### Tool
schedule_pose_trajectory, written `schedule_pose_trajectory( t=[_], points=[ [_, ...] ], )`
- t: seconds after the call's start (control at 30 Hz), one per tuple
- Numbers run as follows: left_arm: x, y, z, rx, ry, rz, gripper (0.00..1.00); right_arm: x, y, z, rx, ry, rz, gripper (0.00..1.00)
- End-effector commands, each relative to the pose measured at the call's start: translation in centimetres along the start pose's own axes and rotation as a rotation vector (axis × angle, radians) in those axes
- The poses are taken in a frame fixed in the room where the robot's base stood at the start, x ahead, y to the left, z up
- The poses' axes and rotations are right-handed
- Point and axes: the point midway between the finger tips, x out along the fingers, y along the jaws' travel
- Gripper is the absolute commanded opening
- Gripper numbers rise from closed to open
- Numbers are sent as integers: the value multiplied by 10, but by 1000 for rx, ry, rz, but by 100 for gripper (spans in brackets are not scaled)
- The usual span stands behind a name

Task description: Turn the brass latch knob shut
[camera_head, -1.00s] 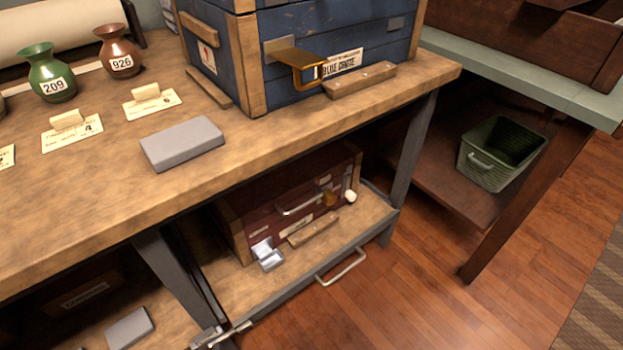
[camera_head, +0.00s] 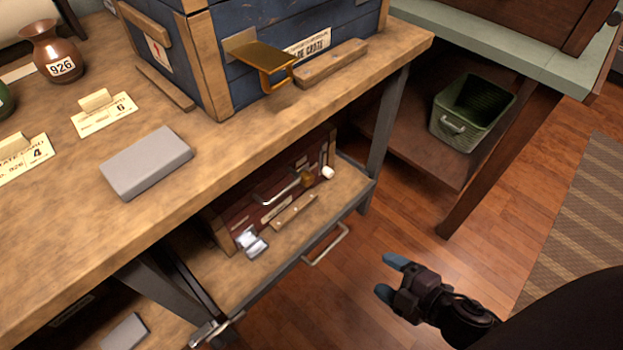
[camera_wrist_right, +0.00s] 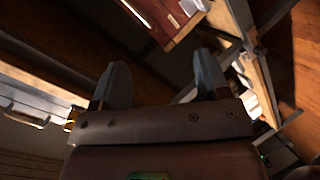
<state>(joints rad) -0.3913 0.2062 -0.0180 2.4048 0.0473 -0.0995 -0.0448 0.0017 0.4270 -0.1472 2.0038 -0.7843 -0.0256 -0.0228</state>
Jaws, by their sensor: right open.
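A small brass knob (camera_head: 307,179) shows on the front of the dark red chest (camera_head: 240,212), on the shelf under the bench. A white round knob (camera_head: 327,172) is just right of it. How the brass knob is turned is too small to tell. A larger brass latch piece (camera_head: 262,58) hangs on the front of the blue crate (camera_head: 300,22) above. My right gripper (camera_head: 390,277) is open and empty, over the floor to the right of the shelf, apart from the chest. Its two fingers also show in the right wrist view (camera_wrist_right: 161,85). My left gripper is not in view.
The pull-out shelf (camera_head: 235,290) has a metal handle (camera_head: 325,245) at its front edge. The bench top (camera_head: 60,190) overhangs the chest. A grey block (camera_head: 146,162) lies on the bench. A green basket (camera_head: 470,112) stands on a low shelf at right. The floor between is clear.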

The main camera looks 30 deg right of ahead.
Motion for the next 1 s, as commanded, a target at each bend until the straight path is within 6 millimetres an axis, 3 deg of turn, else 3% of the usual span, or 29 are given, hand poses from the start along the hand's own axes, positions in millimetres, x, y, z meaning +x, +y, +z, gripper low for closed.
schedule_pose_trajectory(
  t=[0.03,0.33,0.6,0.8,1.0],
  points=[
    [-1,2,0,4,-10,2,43,19,-2,1,-101,14,-8,69],
    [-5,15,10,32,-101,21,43,114,-9,16,-769,68,-36,69],
    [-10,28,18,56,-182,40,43,196,26,36,-1414,92,2,69],
    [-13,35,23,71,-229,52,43,238,63,50,-1802,90,37,69],
    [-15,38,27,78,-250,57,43,254,80,56,-1966,87,50,69]
  ],
)
